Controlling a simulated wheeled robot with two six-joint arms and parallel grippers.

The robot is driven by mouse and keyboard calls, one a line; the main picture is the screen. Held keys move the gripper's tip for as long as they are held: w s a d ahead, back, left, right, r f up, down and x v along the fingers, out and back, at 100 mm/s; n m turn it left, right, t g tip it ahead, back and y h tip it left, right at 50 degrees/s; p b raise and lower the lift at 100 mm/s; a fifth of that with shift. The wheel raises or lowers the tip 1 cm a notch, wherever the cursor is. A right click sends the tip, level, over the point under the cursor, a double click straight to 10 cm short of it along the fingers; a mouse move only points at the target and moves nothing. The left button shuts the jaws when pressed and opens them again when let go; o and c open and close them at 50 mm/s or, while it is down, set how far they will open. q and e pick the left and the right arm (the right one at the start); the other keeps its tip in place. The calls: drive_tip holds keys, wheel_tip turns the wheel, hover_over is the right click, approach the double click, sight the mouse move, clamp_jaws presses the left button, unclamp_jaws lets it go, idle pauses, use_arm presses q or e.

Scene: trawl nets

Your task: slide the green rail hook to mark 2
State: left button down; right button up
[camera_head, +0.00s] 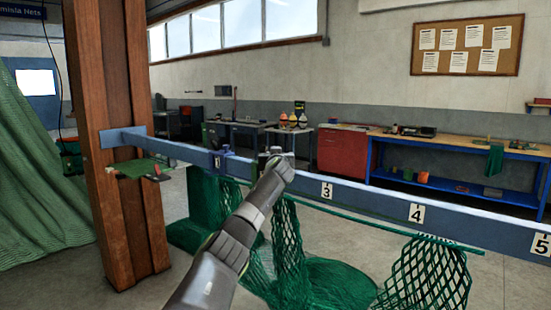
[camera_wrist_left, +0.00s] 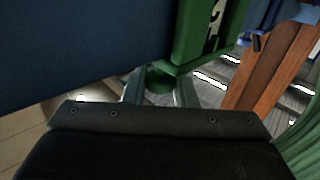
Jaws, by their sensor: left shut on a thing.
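The blue rail (camera_head: 370,198) runs from the wooden post to the right edge, with white plates for mark 1 (camera_head: 217,161), mark 3 (camera_head: 327,190), mark 4 (camera_head: 417,213) and mark 5 (camera_head: 541,245). My left gripper (camera_wrist_left: 160,88) is shut on the stem of the green rail hook (camera_wrist_left: 205,38), under the rail in the left wrist view. Part of a white plate with a dark figure (camera_wrist_left: 215,25) shows at the hook's opening; the figure is unreadable. In the head view my left arm covers the rail between marks 1 and 3, hiding mark 2 and most of the hook.
A blue fitting (camera_head: 229,151) sits on the rail near mark 1. Green netting (camera_head: 290,245) hangs below the rail around my arm. The wooden post (camera_head: 115,150) stands left. Workbenches (camera_head: 460,150) line the back wall.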

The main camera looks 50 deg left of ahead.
use_arm(q)
drive_tip(key=shift+s+a+r, duration=0.1)
drive_tip(key=shift+r, duration=0.05)
drive_tip(key=c, duration=1.5)
unclamp_jaws()
drive_tip(key=shift+c, duration=0.2)
drive_tip(key=shift+o, duration=1.4)
drive_tip(key=shift+a+f, duration=0.2)
drive_tip(key=shift+a, duration=0.05)
drive_tip(key=shift+d, duration=0.15)
